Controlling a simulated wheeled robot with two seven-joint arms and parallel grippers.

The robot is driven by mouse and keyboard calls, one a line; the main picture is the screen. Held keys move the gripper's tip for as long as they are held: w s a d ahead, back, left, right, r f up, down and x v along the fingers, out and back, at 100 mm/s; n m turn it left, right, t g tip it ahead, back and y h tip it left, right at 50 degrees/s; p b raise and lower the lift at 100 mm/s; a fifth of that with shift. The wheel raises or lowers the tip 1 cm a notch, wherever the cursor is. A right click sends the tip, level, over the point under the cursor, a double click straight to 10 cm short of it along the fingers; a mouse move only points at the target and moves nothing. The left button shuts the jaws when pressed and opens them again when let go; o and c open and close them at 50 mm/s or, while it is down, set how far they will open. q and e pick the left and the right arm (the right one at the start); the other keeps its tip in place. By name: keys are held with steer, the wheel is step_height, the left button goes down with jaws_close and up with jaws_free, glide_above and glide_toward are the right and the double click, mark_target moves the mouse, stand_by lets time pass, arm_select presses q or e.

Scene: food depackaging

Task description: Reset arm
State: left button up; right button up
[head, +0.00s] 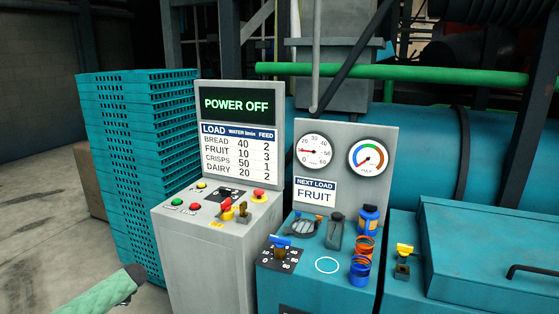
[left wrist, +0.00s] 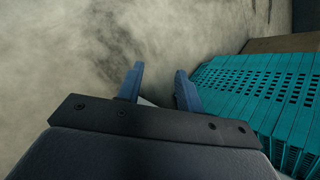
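My left gripper (left wrist: 160,84) shows in the left wrist view with its two blue fingers apart and nothing between them. It is over bare concrete floor, with the teal crate stack (left wrist: 262,90) to its right. In the head view my left forearm, green with a dark end, comes in at the lower left, in front of the stack and left of the grey console (head: 205,262). The fingers cannot be made out there. My right gripper is in neither view.
The console's screen (head: 237,105) reads POWER OFF. Beside it a teal panel (head: 318,284) carries gauges (head: 314,151), a NEXT LOAD FRUIT sign (head: 315,193), levers and an orange coil (head: 364,247). A lidded teal box (head: 480,265) stands at right. Floor (head: 35,220) at left is clear.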

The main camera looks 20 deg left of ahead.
arm_select(q)
steer(key=s+d+f+n+t+h, duration=0.1)
steer(key=s+d+f, duration=0.45)
steer(key=s, duration=0.35)
steer(key=s+d+f+t, duration=0.1)
steer(key=s+d+f, duration=0.3)
steer(key=s+d, duration=0.35)
steer(key=s+d+f+n+h, duration=0.1)
steer(key=s+d+f, duration=0.45)
steer(key=s, duration=0.35)
steer(key=s+d+f+n+h, duration=0.1)
steer(key=s+d+f, duration=0.15)
steer(key=d, duration=0.45)
steer(key=s+d+f+n+h, duration=0.15)
steer(key=d+f, duration=0.25)
steer(key=d, duration=0.4)
steer(key=s+d+f+n+h, duration=0.1)
steer(key=s+d+f, duration=0.15)
steer(key=d, duration=0.45)
steer(key=s+d+f+n+h, duration=0.1)
steer(key=d+f+n+h, duration=0.1)
steer(key=d, duration=2.3)
steer(key=shift+d+f+g+h, duration=0.3)
steer(key=shift+f+g+h, duration=0.1)
steer(key=shift+h, duration=0.35)
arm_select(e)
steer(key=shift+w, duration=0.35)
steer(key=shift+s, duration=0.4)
